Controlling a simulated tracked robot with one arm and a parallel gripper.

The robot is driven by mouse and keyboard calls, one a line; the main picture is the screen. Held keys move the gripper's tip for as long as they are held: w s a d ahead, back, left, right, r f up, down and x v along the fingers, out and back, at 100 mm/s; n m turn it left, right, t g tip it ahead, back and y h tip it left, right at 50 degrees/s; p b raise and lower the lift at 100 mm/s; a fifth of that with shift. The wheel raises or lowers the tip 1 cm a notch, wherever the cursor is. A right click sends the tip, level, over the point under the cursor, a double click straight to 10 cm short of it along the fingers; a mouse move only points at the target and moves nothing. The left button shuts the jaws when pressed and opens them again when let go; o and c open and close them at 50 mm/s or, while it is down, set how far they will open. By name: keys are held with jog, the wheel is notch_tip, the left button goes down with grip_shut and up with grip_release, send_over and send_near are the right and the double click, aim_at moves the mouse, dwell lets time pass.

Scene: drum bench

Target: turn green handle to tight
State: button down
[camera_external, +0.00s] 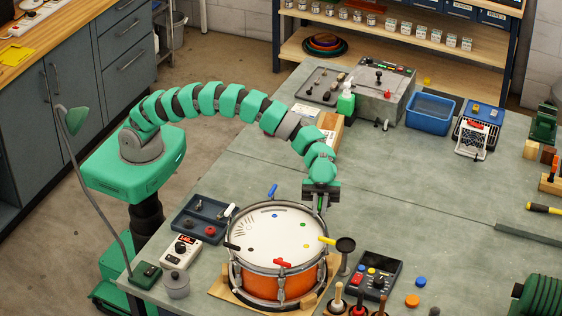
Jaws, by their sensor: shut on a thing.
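The drum (276,285), with an orange shell and a pale head, lies flat on a wooden base on the bench. Coloured handles stand around its rim: a blue handle (272,190), a black handle (231,247), a red handle (283,263) and a yellow handle (327,240). My gripper (320,205) points down at the drum's back right rim. It is shut on what seems to be the green handle, which is mostly hidden between the fingers. The handle's angle cannot be made out.
A grey tray (188,229) and a white meter (180,250) stand left of the drum. A dark cup on a stand (345,244) and a black button box (376,278) stand close on its right.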

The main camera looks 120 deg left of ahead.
jog(key=shift+r+m+g+h+b, duration=0.25)
jog(key=shift+m+g+h+b, duration=0.15)
jog(key=shift+m+g+b, duration=0.35)
jog(key=shift+r+g, duration=0.15)
jog(key=shift+g, duration=0.4)
jog(key=shift+s+m+g+b, duration=0.1)
jog(key=shift+m+g+b, duration=0.2)
jog(key=shift+m+b, duration=0.15)
jog(key=shift+a, duration=0.1)
jog(key=c, duration=1.5)
grip_release()
jog(key=shift+f, duration=0.35)
